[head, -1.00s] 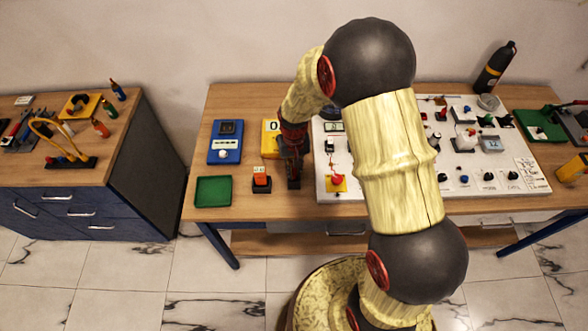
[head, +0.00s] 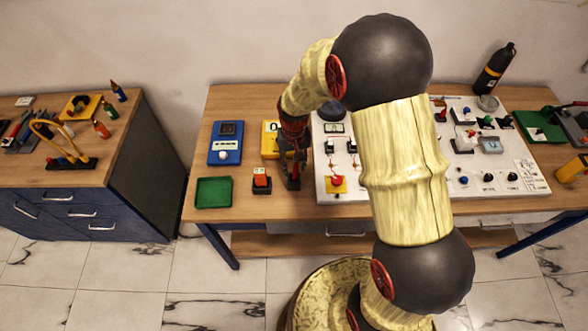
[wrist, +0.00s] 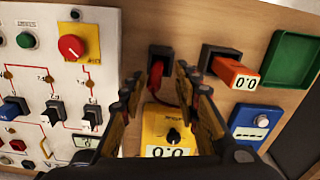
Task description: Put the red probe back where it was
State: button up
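The red probe (wrist: 155,74) sits in a black holder (wrist: 161,53) in the wrist view, its red end pointing toward my gripper. A red lead runs from it toward the yellow meter (wrist: 168,122), which reads 0.0. My gripper (wrist: 161,86) is open, with one finger on each side of the probe and visible gaps between. In the head view my gripper (head: 292,170) is low over the table, between the orange tester and the white panel, and hides most of the probe. The yellow meter (head: 269,139) shows there just behind it.
The orange tester (wrist: 236,73) in its black holder and a green tray (wrist: 292,59) are close by. A blue meter (head: 225,142) lies at the left. The white panel (head: 360,190) with switches and a red knob stands close on the right.

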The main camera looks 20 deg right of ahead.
notch_tip(320, 180, up, 8)
notch_tip(320, 180, up, 10)
jog(key=t, duration=0.2)
send_over(294, 172)
jog(key=s, duration=0.4)
jog(key=s+r+n+t, duration=0.1)
jog(key=s+r, duration=0.5)
jog(key=s, duration=0.3)
jog(key=s+r+t, duration=0.2)
jog(key=s+r, duration=0.5)
jog(key=s, duration=0.2)
jog(key=shift+n+t+p, duration=0.3)
jog(key=shift+n, duration=0.1)
notch_tip(294, 172, down, 10)
jog(key=b, duration=0.9)
jog(key=shift+r+b, duration=0.25)
jog(key=shift+b, duration=0.1)
